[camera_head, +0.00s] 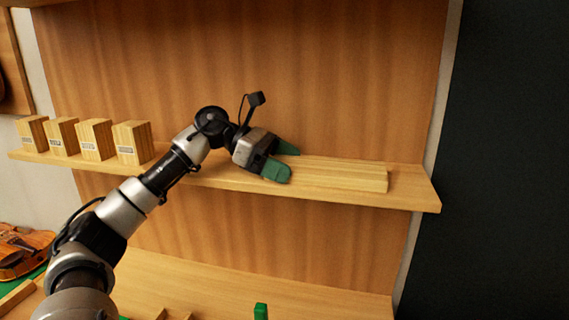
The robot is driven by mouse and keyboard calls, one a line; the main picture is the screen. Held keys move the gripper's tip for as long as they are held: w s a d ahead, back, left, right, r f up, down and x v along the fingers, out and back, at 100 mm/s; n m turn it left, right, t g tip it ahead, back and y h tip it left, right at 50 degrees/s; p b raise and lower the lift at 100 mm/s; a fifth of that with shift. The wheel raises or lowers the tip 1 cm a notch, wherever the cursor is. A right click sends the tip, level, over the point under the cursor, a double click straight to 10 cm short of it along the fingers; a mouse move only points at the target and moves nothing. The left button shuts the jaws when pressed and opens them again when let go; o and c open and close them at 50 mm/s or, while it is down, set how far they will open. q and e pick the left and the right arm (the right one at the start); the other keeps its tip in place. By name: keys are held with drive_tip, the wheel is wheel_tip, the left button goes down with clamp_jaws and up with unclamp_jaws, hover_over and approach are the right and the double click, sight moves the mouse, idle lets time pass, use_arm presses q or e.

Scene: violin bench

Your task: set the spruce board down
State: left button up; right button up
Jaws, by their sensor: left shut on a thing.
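The spruce board (340,176) is a long, pale wooden piece lying along the right part of the wooden shelf (415,193). It looks level and at the shelf surface; I cannot tell whether it fully rests on it. My left gripper (284,161), with green fingers, is shut on the board's left end. The fingers hide that end. My right gripper is not in view.
Several labelled wooden blocks (96,139) stand in a row on the shelf's left part. A violin (22,250) lies at lower left. A bench top (250,288) with a small green item (261,311) is below. The shelf's right end is bare.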

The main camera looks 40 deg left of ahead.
use_arm(q)
drive_tip(key=shift+d+f+b, duration=0.2)
drive_tip(key=shift+f+b, duration=0.1)
drive_tip(key=shift+f, duration=0.4)
drive_tip(key=o, duration=0.8)
drive_tip(key=shift+f, duration=0.15)
drive_tip(key=shift+o, duration=0.2)
drive_tip(key=shift+r+p, duration=0.9)
drive_tip(key=shift+s+a+f+b, duration=0.1)
drive_tip(key=shift+s+a+b, duration=0.2)
drive_tip(key=shift+a+b, duration=0.45)
drive_tip(key=v, duration=0.9)
drive_tip(key=shift+r+b, duration=0.35)
drive_tip(key=shift+r, duration=0.1)
drive_tip(key=shift+v, duration=0.8)
